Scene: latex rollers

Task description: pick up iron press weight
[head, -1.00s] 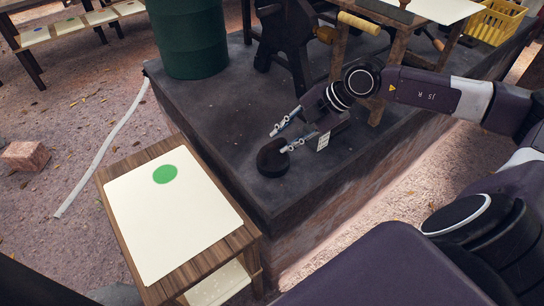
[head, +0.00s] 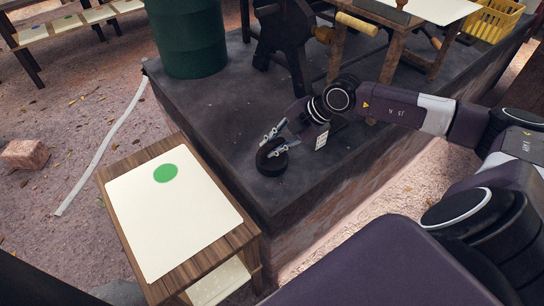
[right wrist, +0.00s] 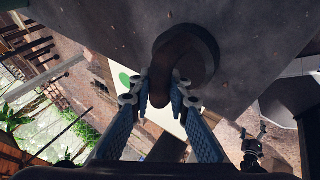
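The iron press weight (head: 272,166) is a dark, round block lying on the dark stone platform (head: 215,120), near its front edge. In the right wrist view the weight (right wrist: 203,52) shows a thick handle that reaches down between the fingers. My right gripper (head: 268,147) is at the weight, with one finger on each side of the handle. In the right wrist view the gripper (right wrist: 162,85) is open, and I cannot tell whether either finger touches the handle. My left gripper is outside the head view; a small dark claw shape in the right wrist view may be it.
A wooden table (head: 244,236) with a cream sheet and green dot stands in front of the platform. A green barrel (head: 190,38), a dark machine (head: 283,35) and a wooden bench (head: 395,50) stand on the platform behind. A brick block (head: 24,154) lies on the ground.

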